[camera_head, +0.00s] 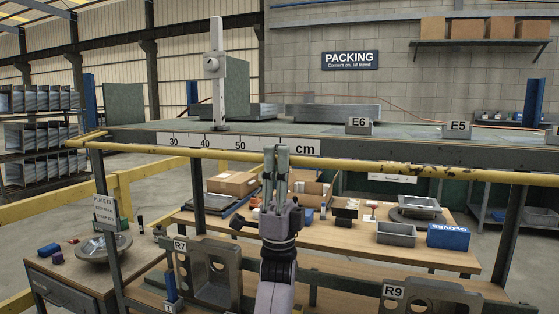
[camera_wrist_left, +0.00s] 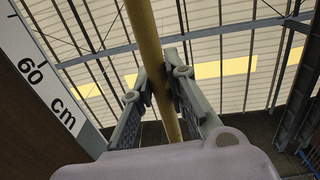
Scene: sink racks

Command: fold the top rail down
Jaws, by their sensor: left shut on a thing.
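The top rail (camera_head: 360,163) is a long yellow bar with chipped paint. It runs across the head view in front of the raised bench edge, sloping slightly down to the right. My left gripper (camera_head: 275,155) points up at the rail near the middle and is shut on it. In the left wrist view the yellow rail (camera_wrist_left: 141,28) passes between the two grey fingers of my gripper (camera_wrist_left: 165,82), with a finger on each side. The part of the rail behind the fingers is hidden in the head view. My right gripper is not in view.
A bench edge (camera_head: 350,149) with a cm scale (camera_head: 235,142) lies just behind the rail. Dark posts (camera_head: 107,235) stand left and right. Below are a wooden table (camera_head: 345,243) with boxes and grey fixtures R7 (camera_head: 210,285) and R9 (camera_head: 430,300).

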